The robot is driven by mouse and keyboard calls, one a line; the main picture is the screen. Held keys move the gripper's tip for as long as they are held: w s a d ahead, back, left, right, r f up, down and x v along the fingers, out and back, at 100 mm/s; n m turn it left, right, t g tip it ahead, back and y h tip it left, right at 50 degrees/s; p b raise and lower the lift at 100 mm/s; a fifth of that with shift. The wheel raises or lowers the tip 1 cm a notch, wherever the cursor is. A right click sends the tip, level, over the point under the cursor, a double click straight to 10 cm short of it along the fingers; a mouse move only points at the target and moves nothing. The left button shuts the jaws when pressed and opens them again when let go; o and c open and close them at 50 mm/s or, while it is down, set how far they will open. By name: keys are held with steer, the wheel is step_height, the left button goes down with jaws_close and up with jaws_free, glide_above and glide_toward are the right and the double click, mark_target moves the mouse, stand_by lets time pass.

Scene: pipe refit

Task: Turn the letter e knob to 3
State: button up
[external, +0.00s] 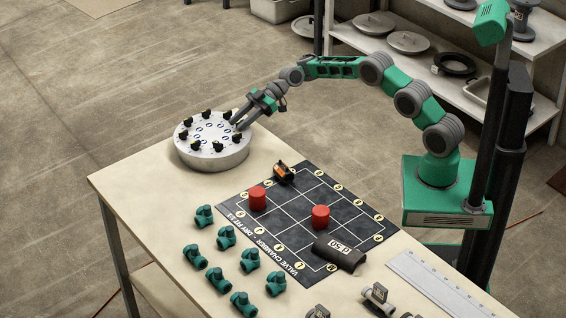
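A round, pale grey drum (212,158) stands at the far left end of the table. Several small black knobs with yellowish marks ring its top, among them one at the left (187,122) and one at the front (218,147). Small blue-edged marks sit inside the ring. The letters and numbers are too small to read, so I cannot tell which knob is e or where it points. My gripper (237,127) reaches down from the upper right to the drum's right side, beside or at a knob there. Its fingertips are too small to show a gap or a hold.
A black grid mat (283,247) with two red cylinders (320,217) and an orange-and-black part (284,172) lies right of the drum. Several green pipe fittings (226,236) stand at the front. A black sleeve (338,254) and a ruler (425,277) lie at the right.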

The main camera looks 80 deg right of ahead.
steer(key=shift+c, duration=0.4)
jaws_close()
